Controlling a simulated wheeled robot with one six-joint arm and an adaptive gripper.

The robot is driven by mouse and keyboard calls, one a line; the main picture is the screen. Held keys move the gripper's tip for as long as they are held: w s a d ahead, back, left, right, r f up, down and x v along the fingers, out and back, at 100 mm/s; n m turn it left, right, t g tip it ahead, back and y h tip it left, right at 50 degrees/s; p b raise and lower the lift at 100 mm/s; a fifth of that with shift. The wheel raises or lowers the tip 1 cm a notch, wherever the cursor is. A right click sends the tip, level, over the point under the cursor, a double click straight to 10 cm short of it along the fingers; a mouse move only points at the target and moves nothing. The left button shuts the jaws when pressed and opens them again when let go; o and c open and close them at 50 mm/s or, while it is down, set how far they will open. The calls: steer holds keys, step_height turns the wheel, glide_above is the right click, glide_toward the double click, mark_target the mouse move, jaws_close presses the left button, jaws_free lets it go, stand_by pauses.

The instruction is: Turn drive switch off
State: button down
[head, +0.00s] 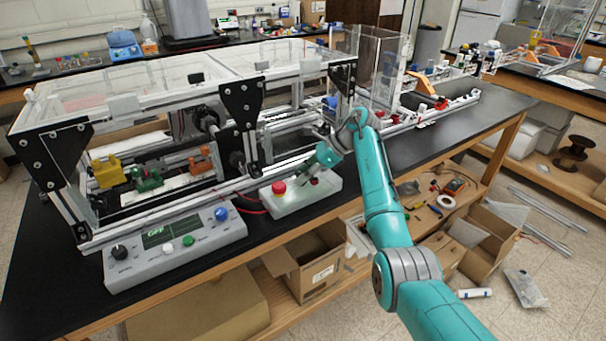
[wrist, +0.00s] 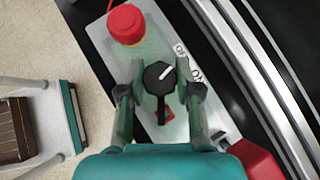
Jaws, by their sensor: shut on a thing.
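The drive switch is a black rotary knob (wrist: 158,76) with a white pointer line, on a light grey box (wrist: 108,52). The pointer line aims up and right, toward OFF. My gripper (wrist: 159,74) has one finger on each side of the knob and is shut on it. In the head view the box (head: 300,200) stands at the bench's front edge, and my gripper (head: 313,172) is over its right part, hiding the knob.
A red mushroom button (head: 279,187) is on the same box, left of my gripper. A control panel with a screen (head: 176,250) stands further left. The extrusion frame (head: 215,184) with clear panels rises just behind. Open cardboard boxes (head: 315,262) lie below the bench.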

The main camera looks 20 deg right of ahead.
steer(key=shift+n+g, duration=0.5)
steer(key=shift+n, duration=0.2)
steer(key=c, duration=0.8)
jaws_free()
steer(key=v, duration=1.2)
steer(key=shift+w+f, duration=0.1)
steer(key=shift+w, duration=0.1)
steer(key=shift+d, duration=0.1)
